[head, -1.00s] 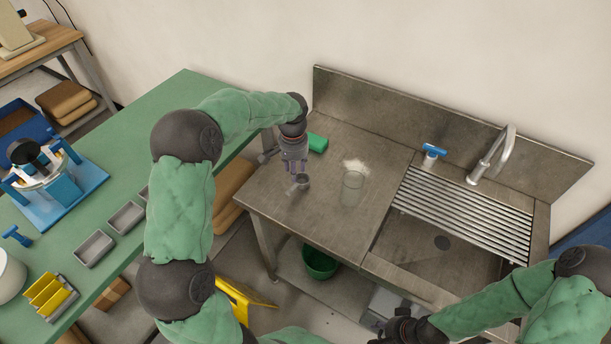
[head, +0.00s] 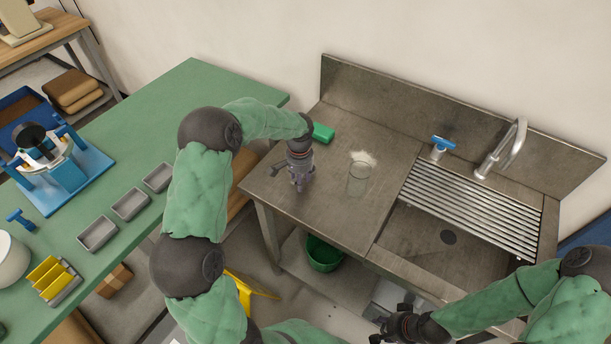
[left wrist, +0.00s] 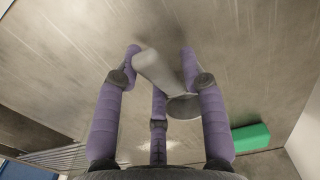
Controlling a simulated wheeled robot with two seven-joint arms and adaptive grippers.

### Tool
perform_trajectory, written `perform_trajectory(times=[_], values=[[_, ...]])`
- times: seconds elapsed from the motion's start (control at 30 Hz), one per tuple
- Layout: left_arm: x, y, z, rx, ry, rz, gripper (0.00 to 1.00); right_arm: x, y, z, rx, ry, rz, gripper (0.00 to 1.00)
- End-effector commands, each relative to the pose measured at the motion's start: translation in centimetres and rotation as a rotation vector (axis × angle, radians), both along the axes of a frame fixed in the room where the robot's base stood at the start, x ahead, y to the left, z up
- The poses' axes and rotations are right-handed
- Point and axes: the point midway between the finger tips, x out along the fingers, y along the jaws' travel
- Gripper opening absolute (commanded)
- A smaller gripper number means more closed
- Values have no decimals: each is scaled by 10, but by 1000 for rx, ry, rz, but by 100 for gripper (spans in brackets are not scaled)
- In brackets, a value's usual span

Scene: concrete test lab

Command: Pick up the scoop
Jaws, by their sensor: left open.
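The scoop shows in the left wrist view as a pale grey handle (left wrist: 158,72) with a darker round bowl (left wrist: 184,106). It lies between the spread purple fingers of my left gripper (left wrist: 160,52), which is open. I cannot tell whether any finger touches it. In the head view my left gripper (head: 299,181) points down low over the left part of the steel counter and hides most or all of the scoop. My right gripper (head: 388,331) is at the bottom edge, away from the scoop, and its fingers are too unclear to judge.
A clear beaker (head: 358,179) stands right of my left gripper, with white powder (head: 364,157) behind it. A green block (head: 323,132) lies behind the gripper. The sink's slatted rack (head: 468,211) is at the right. The counter's front left (head: 315,212) is bare.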

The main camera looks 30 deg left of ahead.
Motion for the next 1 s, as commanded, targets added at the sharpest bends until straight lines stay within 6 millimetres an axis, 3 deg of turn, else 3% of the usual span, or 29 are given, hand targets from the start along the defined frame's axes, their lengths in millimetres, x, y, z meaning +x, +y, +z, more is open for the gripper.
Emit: perform_trajectory(times=[0.17,0.33,0.77,1.0], values=[[0,0,0,1,-1,1,41,0,0,0,0,0,0,40],[0,0,1,0,-1,1,0,0,0,0,0,0,0,40],[1,0,5,1,-2,1,0,0,0,1,0,0,0,40],[1,0,31,1,-4,2,0,0,0,8,0,0,0,40]])
